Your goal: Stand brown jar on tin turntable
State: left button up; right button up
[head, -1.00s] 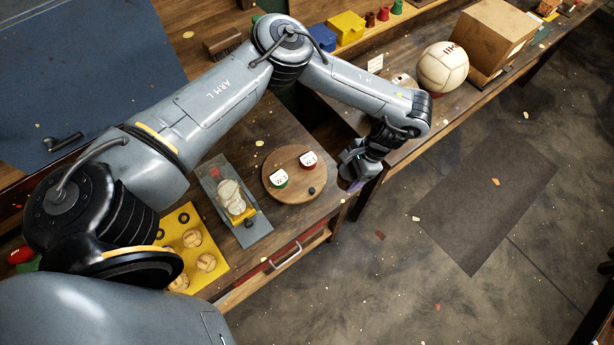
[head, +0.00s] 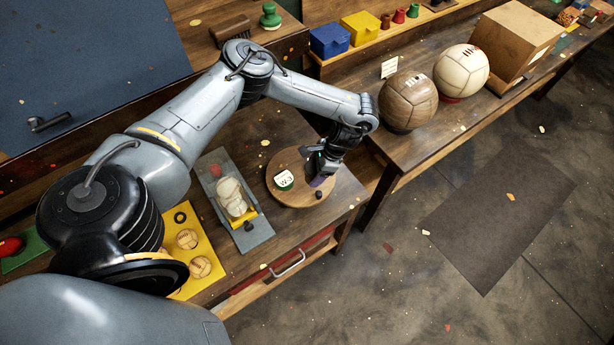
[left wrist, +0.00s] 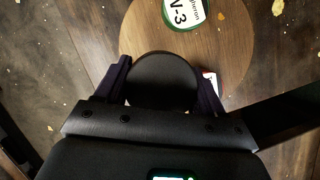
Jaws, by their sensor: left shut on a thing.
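The turntable (head: 296,199) is a round wooden board on the bench, also in the left wrist view (left wrist: 225,35). A green tin (head: 284,180) labelled W-3 stands on it, also at the top of the left wrist view (left wrist: 183,14). My left gripper (head: 322,172) is over the board's right part in the head view. In the left wrist view its purple-padded fingers (left wrist: 165,88) are shut on a round dark-topped thing (left wrist: 165,78), apparently the brown jar. Its sides are hidden, and I cannot tell whether it touches the board. My right gripper is out of view.
A white-and-red label (left wrist: 210,80) shows beside the right finger. A grey tray (head: 240,222) with pale discs stands left of the board. A brown ball (head: 408,100) and a white ball (head: 461,70) lie behind right.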

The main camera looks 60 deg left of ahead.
aim_at(307, 176)
pick_arm(q)
jog(key=shift+s+a+f+b, duration=0.15)
jog(key=shift+s+a+f, duration=0.25)
jog(key=shift+a, duration=0.25)
jog(key=shift+s+a+f+b, duration=0.15)
jog(key=shift+s+a+f, duration=0.1)
jog(key=shift+a+f, duration=0.3)
jog(key=shift+f+b, duration=0.95)
jog(key=shift+f, duration=1)
jog(key=o, duration=1.2)
jog(key=shift+f, duration=0.1)
